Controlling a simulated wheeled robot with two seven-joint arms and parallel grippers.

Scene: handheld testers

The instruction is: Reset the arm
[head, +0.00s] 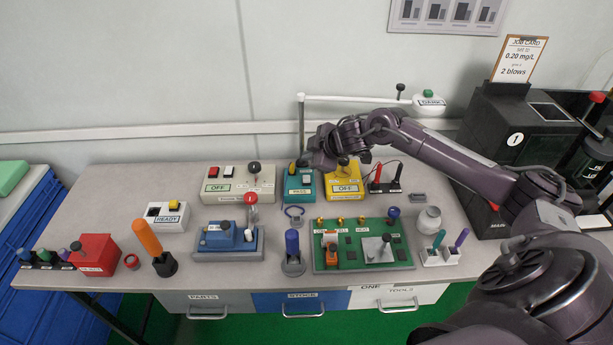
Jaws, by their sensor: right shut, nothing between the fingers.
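My right arm reaches in from the right across the back of the bench. Its gripper (306,160) is shut and empty. It hangs over or just in front of the teal box (299,188), which is marked PASS, and hides part of its top. I cannot tell whether it touches the box. The yellow box (342,190), marked OFF, stands just right of the gripper, partly behind the arm. My left gripper is out of view.
The bench (100,193) holds a beige box (238,186), a blue fixture (228,239), a green board (362,245) and an orange-handled tool (147,238). A black machine (508,140) stands at right. A white rail (350,99) runs behind the gripper. The back left of the bench is clear.

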